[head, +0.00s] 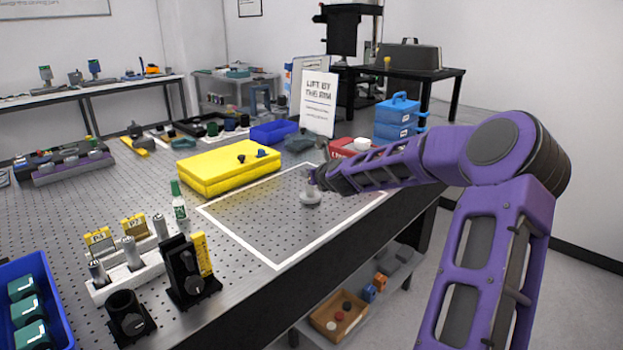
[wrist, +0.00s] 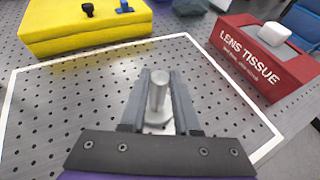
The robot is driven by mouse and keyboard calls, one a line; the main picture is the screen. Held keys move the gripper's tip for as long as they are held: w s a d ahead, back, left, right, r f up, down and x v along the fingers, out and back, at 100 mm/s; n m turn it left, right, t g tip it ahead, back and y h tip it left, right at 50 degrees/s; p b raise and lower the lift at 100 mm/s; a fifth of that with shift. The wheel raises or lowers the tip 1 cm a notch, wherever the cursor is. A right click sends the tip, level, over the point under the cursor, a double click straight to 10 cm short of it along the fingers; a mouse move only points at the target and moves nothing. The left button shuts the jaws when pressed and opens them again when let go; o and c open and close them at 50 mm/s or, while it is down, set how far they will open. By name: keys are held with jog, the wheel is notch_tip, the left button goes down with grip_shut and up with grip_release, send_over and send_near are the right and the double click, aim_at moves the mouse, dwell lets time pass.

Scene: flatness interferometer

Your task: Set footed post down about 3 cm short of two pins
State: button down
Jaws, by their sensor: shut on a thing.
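The footed post (wrist: 158,92) is silvery and upright between my gripper's two fingers in the wrist view. Its pale round foot shows below my gripper (head: 314,180) in the head view, where the post (head: 311,198) is over the white-outlined area of the bench. My gripper (wrist: 160,82) is shut on the post's shaft. Whether the foot touches the bench or hangs just above it is unclear. I cannot make out two pins for certain; a black knob (wrist: 88,9) and a blue knob (wrist: 124,7) stand on the yellow block (wrist: 80,30) beyond the outline.
The white outline (head: 240,240) encloses bare perforated bench top. A red lens tissue box (wrist: 258,55) stands outside its right side. The bench's front edge is near.

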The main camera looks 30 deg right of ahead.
jog(key=shift+f, duration=0.3)
jog(key=shift+f, duration=0.1)
jog(key=c, duration=0.6)
grip_release()
jog(key=shift+c, duration=0.2)
